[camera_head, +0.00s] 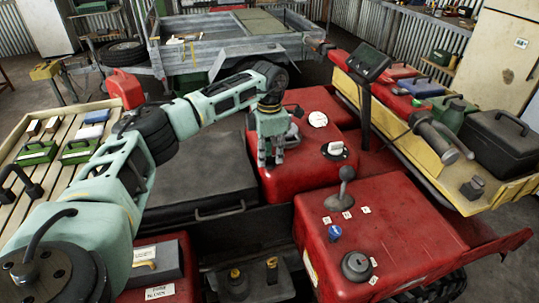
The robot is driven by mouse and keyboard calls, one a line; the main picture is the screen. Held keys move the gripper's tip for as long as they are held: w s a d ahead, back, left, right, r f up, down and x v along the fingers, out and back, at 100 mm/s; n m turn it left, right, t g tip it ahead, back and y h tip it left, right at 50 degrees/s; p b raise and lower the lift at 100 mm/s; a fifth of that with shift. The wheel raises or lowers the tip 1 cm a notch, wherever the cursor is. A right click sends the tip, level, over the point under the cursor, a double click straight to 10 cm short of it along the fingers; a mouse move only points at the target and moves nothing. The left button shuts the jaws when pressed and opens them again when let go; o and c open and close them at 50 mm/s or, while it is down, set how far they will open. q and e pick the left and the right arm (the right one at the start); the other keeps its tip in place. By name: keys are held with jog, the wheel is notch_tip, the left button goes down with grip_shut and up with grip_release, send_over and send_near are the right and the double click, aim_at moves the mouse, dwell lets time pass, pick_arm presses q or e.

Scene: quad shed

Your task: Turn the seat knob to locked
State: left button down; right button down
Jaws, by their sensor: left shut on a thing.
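My left gripper (270,163) reaches in from the left and points down at the red body panel beside the black seat (195,170). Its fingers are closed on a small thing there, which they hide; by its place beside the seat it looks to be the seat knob. I cannot see which way the knob is turned. My right gripper is not in view.
A grey round part (292,137) sits just right of the gripper. A white-topped knob (335,149), a lever (345,183), a blue knob (335,232) and a black cap (356,265) stand on the red panels. A display (370,62) rises at the right.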

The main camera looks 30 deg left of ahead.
aim_at(269, 157)
pick_arm(q)
jog(key=shift+w+r, duration=0.1)
jog(key=shift+r, duration=0.05)
jog(key=c, duration=1.8)
grip_release()
notch_tip(269, 157, up, 12)
jog(key=shift+f, duration=0.1)
